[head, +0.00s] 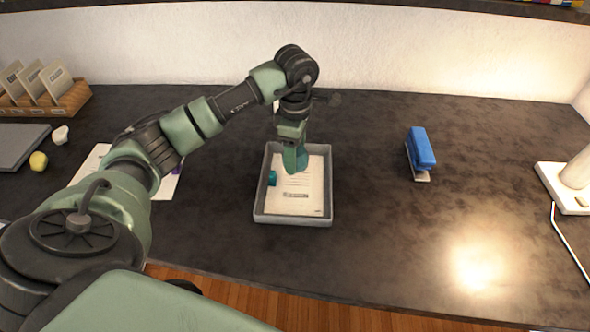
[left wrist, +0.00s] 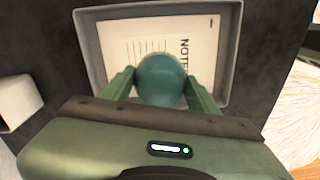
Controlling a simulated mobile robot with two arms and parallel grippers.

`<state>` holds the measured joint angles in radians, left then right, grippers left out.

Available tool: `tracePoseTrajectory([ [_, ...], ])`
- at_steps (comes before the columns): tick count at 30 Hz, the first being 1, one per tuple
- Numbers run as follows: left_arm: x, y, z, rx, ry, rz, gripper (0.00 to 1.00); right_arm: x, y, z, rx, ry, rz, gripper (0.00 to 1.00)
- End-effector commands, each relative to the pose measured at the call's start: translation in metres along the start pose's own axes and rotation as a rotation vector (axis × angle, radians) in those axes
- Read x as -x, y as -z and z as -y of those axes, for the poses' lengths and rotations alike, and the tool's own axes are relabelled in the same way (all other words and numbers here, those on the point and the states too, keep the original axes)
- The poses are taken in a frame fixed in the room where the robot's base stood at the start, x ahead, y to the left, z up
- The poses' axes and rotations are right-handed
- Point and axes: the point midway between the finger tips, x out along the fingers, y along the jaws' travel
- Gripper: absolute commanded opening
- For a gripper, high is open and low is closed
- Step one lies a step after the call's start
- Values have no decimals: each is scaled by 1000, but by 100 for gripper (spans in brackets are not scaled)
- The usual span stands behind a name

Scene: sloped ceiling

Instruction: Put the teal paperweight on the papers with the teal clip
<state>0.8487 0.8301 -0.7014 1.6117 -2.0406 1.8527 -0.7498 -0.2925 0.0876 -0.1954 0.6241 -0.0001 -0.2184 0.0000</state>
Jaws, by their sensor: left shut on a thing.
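The teal paperweight (left wrist: 161,80) is round and sits between the two fingers of my left gripper (left wrist: 160,86), which is shut on it. In the head view my left gripper (head: 294,150) points down over a grey tray (head: 258,205), with the paperweight (head: 295,160) at its tips. White papers (head: 305,195) lie in the tray, and a teal clip (head: 272,178) is at their left edge. I cannot tell whether the paperweight touches the papers. My right gripper is not in view.
A blue stapler (head: 421,150) stands right of the tray. Other papers (head: 92,163), partly behind my arm, lie to the left. A yellow object (head: 39,161), a small white one (head: 60,135) and a card holder (head: 72,98) are further left. A lamp base (head: 562,190) is far right.

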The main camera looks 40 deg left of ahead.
Motion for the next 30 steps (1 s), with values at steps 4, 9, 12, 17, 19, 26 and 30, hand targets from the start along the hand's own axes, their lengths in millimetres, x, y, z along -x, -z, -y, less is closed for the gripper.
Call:
tracePoseTrajectory([
  [4,-20,0,0,-1,-1,1,0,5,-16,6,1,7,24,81],
  [9,-30,-1,0,0,-1,3,0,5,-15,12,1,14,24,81],
  [12,-42,0,0,-1,1,1,0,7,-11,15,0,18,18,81],
  [17,-65,-1,0,0,1,2,0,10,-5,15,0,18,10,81],
  [19,-68,-1,0,-1,-2,2,0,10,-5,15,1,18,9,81],
  [26,-69,0,-1,-1,-3,2,0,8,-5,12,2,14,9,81],
  [30,-71,0,0,-2,-1,1,73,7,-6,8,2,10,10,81],
])
